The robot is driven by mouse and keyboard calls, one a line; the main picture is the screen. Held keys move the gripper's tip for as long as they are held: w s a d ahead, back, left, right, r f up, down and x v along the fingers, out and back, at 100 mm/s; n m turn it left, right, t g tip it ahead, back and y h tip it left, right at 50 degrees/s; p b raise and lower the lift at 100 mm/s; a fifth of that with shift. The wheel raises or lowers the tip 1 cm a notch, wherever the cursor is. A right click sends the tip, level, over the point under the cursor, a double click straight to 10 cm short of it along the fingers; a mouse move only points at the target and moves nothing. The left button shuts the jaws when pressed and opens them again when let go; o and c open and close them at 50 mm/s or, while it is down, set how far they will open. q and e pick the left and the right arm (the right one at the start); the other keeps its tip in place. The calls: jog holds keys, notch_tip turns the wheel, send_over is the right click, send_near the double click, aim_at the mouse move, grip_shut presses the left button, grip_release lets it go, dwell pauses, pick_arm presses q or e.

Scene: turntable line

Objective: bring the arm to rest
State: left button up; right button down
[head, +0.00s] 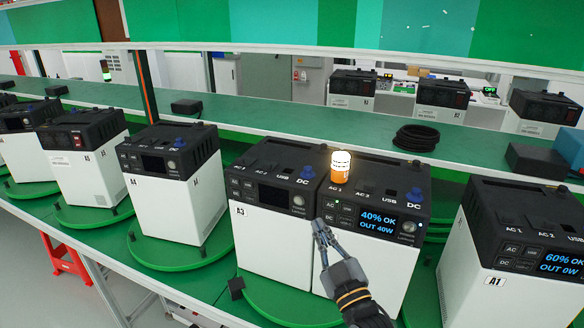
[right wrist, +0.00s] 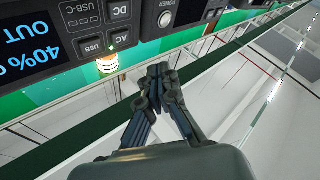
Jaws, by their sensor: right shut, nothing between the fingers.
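My right gripper (head: 322,232) is in front of the white and black power unit (head: 370,258) whose screen reads 40% OK, OUT 40W. Its fingers are together and hold nothing. In the right wrist view the gripper (right wrist: 160,72) also shows shut, with the unit's dark panel (right wrist: 95,28) above it. I cannot tell whether the fingertips touch the unit's front. My left gripper is not in either view.
An orange and white lamp (head: 341,175) glows atop the 40% unit. Unit A3 (head: 270,240) stands close on its left, unit A1 (head: 500,265) on its right. Units stand on green turntables (head: 180,255). A coiled black cable (head: 416,138) lies on the green shelf behind.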

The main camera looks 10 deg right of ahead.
jog(key=s+f+m+g, duration=0.1)
jog(key=s+f+g, duration=0.35)
jog(key=f, duration=0.35)
jog(key=s+f+m+g, duration=0.1)
jog(key=s+f+g, duration=0.35)
jog(key=f, duration=0.35)
jog(key=s+d+f+m+g+h, duration=0.2)
jog(key=s+f+g, duration=0.2)
jog(key=s, duration=0.7)
jog(key=s+d+f+m+g+h, duration=0.15)
jog(key=s+f+g, duration=0.3)
jog(key=s, duration=0.65)
notch_tip(320, 180, down, 28)
jog(key=s+g+b, duration=0.1)
jog(key=g+b, duration=0.1)
jog(key=s+d+f+b, duration=0.1)
jog(key=s+d+f, duration=0.2)
jog(key=s+f, duration=1.3)
jog(key=shift+s+d+f+g, duration=0.2)
jog(key=shift+s+f+g, duration=0.2)
jog(key=shift+f, duration=0.35)
